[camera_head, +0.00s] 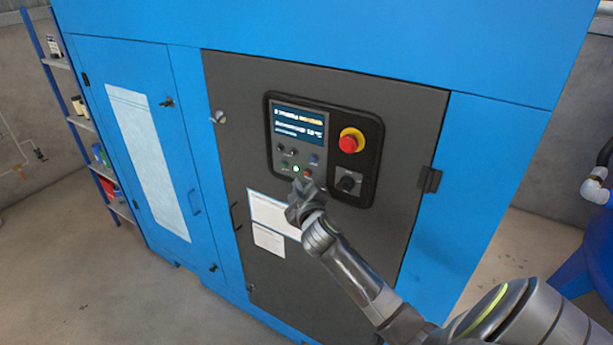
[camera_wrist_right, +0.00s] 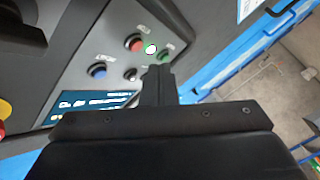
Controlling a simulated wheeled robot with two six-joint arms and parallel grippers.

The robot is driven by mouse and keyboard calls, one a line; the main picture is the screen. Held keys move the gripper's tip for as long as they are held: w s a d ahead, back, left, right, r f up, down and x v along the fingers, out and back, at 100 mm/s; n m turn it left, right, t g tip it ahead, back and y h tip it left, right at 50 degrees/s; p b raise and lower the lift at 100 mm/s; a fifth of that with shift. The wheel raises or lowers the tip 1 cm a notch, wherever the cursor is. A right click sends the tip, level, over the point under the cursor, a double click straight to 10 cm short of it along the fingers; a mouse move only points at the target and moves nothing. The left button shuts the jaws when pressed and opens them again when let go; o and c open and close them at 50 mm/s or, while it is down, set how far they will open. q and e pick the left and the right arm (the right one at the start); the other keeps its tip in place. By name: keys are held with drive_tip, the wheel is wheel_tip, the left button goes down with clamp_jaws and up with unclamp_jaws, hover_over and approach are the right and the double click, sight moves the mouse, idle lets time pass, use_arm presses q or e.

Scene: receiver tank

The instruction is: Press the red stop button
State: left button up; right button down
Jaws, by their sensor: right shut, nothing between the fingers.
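The dark control panel (camera_head: 333,112) is on the grey door of the blue cabinet. A small red button (camera_head: 308,174) sits in its lower row, right of a lit button; it also shows in the right wrist view (camera_wrist_right: 134,43), uncovered. A larger red mushroom button (camera_head: 349,144) on a yellow ring stands at the panel's upper right; only its edge shows in the wrist view (camera_wrist_right: 3,115). My right gripper (camera_head: 301,188) is shut and empty, just below the small red button in the head view. Its fingertips (camera_wrist_right: 159,72) overlap the panel near the green button; contact cannot be told. My left gripper is not in view.
A lit white-green button (camera_wrist_right: 151,48), a green button (camera_wrist_right: 169,48) and a blue button (camera_wrist_right: 97,70) are close by. A black rotary knob (camera_head: 348,183) is below the mushroom button. White sheets (camera_head: 268,240) are on the door. A shelf (camera_head: 75,120) stands at left.

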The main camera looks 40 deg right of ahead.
sight(300, 170)
drive_tip(key=shift+w+d, duration=0.25)
drive_tip(key=shift+d, duration=0.4)
drive_tip(key=shift+d, duration=0.15)
idle(1.5)
drive_tip(key=shift+w+d, duration=0.15)
drive_tip(key=shift+d, duration=0.1)
drive_tip(key=shift+w+d+r, duration=0.1)
drive_tip(key=shift+w+d, duration=0.05)
drive_tip(key=shift+d, duration=0.2)
idle(0.7)
drive_tip(key=shift+a, duration=0.1)
drive_tip(key=shift+s+a, duration=0.35)
drive_tip(key=shift+a, duration=0.35)
